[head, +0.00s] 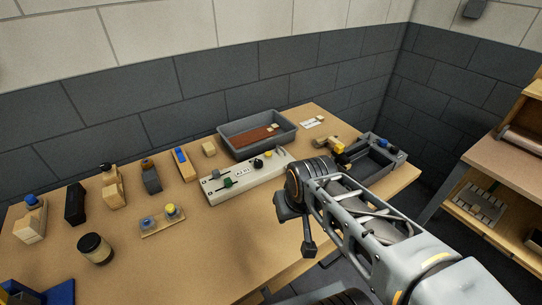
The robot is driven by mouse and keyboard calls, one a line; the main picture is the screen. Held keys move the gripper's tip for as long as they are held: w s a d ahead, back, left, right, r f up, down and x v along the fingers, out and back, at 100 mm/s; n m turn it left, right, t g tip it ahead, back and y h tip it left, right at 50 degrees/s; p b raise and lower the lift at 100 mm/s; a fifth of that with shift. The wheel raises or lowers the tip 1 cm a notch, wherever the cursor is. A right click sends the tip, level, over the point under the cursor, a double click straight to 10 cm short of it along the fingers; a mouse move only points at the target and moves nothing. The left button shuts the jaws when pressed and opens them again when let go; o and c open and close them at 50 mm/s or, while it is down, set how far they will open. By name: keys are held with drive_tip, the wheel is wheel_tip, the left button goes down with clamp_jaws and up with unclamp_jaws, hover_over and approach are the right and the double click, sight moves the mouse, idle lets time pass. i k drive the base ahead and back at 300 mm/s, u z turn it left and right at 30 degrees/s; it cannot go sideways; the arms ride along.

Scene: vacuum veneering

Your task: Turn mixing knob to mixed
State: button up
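A long pale control panel (237,188) lies on the workbench in front of the grey tray. Its left part has a green control (228,183) and a dark control. A small label with lettering too small to read sits mid-panel. On its right part are a black knob (258,164) and a small yellow knob (268,154). Which one is the mixing knob, and its setting, I cannot tell. My gripper (298,228) hangs in front of the panel's right end, near the bench's front edge, apart from the knobs. Its fingers are dark and small; their opening is unclear.
The workbench (190,255) has free room at front centre. A grey tray (230,139) with a reddish-brown sheet stands behind the panel. A grey bin (372,173) is at right. A dark jar (95,249), a small knobbed board (163,228) and several blocks stand left. A shelf (510,155) is far right.

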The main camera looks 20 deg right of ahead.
sight(257, 164)
drive_tip(key=u, duration=0.05)
drive_tip(key=k, duration=1.25)
drive_tip(key=z, duration=0.8)
drive_tip(key=i, duration=1.2)
drive_tip(key=u, duration=0.85)
drive_tip(key=i, duration=0.45)
drive_tip(key=u, duration=0.4)
